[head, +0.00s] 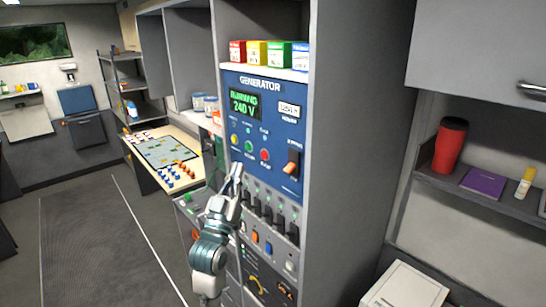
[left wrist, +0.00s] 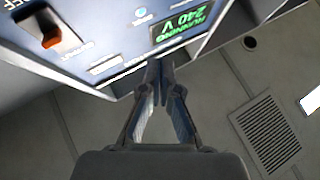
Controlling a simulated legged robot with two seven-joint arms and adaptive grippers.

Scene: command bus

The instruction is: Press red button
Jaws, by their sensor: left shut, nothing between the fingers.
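The blue generator panel (head: 285,108) has a red round button (head: 265,155) in its lower middle, right of a green button (head: 249,147) and a yellow one (head: 235,140). My left gripper (head: 236,171) is shut and empty. In the head view its fingertips show below and left of the red button, and I cannot tell whether they touch the panel. In the left wrist view the shut fingers (left wrist: 158,78) point at the panel, which appears upside down with its green display (left wrist: 186,24). I cannot make out the red button there. My right gripper is not in view.
An orange rocker switch (head: 291,165) sits right of the red button. Black switches (head: 268,213) line the panel below. Colored boxes (head: 268,55) stand on the shelf above. A map table (head: 165,152) is at left, with open floor (head: 95,245) before it.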

